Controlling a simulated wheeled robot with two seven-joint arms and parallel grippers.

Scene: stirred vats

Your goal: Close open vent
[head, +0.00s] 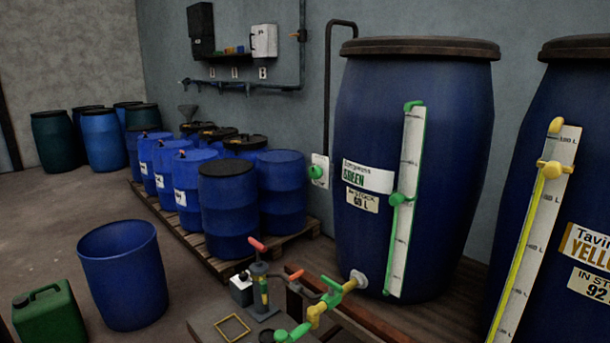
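No part labelled as a vent can be read. A large blue vat (408,255) with a green label (368,175) carries a white level gauge (407,150) with a green tube. The gauge has a green fitting (413,105) at its top and a green handle (402,199) midway. A round green knob (316,172) sits on a white wall plate left of this vat. A second blue vat (590,110) has a gauge with a yellow top fitting (556,125) and yellow handle (552,169). I cannot tell which fittings are open. Neither gripper is in view.
A green-handled outlet valve (333,292) and a red-handled hand pump (262,285) stand low in front. An empty blue tub (125,285) and a green jerrycan (50,315) are on the floor at left. Several blue drums (228,210) crowd a pallet.

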